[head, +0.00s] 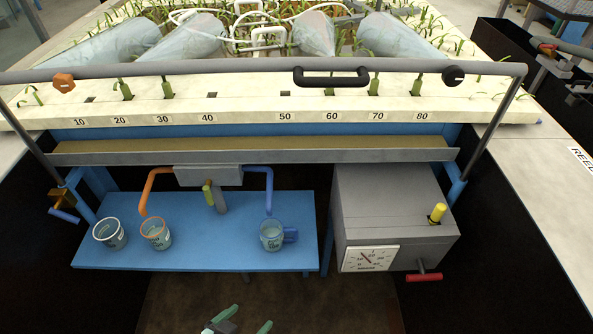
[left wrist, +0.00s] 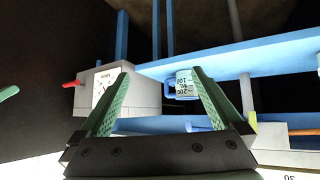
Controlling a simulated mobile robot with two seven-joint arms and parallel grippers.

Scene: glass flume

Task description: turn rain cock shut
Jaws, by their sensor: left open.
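No cock is labelled as rain that I can read. A yellow-green lever with a grey body (head: 215,197) hangs under the grey pipe box (head: 208,175), between an orange spout (head: 149,188) and a blue spout (head: 269,190). A red handle (head: 424,277) sticks out low on the grey dial box (head: 395,205); it also shows in the left wrist view (left wrist: 70,84). My left gripper (head: 245,320) is open and empty at the bottom, in front of the blue bench, touching neither handle. A green tip at the wrist view's left edge may be my right gripper's finger (left wrist: 8,94).
Cups stand on the blue bench (head: 225,253): a white one (head: 109,233), an orange-rimmed one (head: 155,233) and a blue-handled one (head: 271,236). A yellow knob (head: 438,212) tops the dial box. A grey rail (head: 220,69) crosses above. Before the bench is open floor.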

